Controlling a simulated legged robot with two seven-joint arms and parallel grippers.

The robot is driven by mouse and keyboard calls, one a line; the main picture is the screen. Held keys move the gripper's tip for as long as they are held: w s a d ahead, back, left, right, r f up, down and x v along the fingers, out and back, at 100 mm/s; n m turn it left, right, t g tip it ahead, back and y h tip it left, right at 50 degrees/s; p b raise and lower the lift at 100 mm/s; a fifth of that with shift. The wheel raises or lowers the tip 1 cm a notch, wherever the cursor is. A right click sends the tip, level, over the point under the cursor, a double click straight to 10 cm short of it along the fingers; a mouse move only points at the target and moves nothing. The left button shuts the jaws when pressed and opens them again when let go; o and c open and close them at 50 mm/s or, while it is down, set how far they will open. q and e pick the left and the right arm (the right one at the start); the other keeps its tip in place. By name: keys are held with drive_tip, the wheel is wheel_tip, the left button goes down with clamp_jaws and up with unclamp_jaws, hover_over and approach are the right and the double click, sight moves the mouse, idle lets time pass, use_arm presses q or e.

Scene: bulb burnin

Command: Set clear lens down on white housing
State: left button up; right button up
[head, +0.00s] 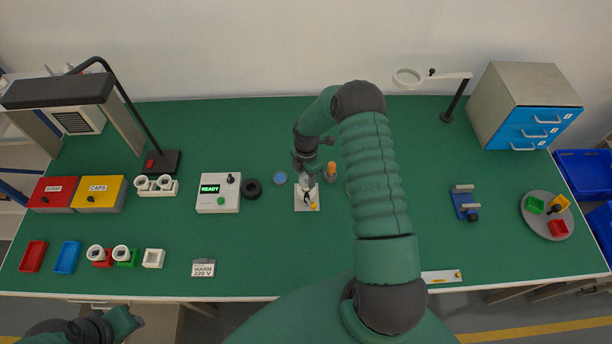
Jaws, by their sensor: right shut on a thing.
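My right gripper (305,174) is above a small white plate (314,206) at the middle of the green table, pointing down. It is shut on a small pale thing, apparently the clear lens (305,181), mostly hidden by the fingers. A white housing seems to be under the gripper on the plate, but I cannot make it out clearly or tell whether the lens touches it. A dark part and a yellow part show on the plate. My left gripper (130,322) is at the bottom left, off the table's front edge; its fingers are unclear.
A white READY box (218,205), a black ring (251,189) and a blue disc (280,178) are left of the plate. An orange-topped item (331,171) stands close on its right.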

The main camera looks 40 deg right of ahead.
sight(306, 176)
drive_tip(key=shift+f, duration=0.15)
drive_tip(key=o, duration=1.4)
drive_tip(key=shift+c, duration=0.2)
wheel_tip(306, 176, up, 17)
drive_tip(key=b, duration=0.3)
drive_tip(key=shift+f, duration=0.15)
drive_tip(key=shift+w+d, duration=0.1)
drive_tip(key=shift+d, duration=0.05)
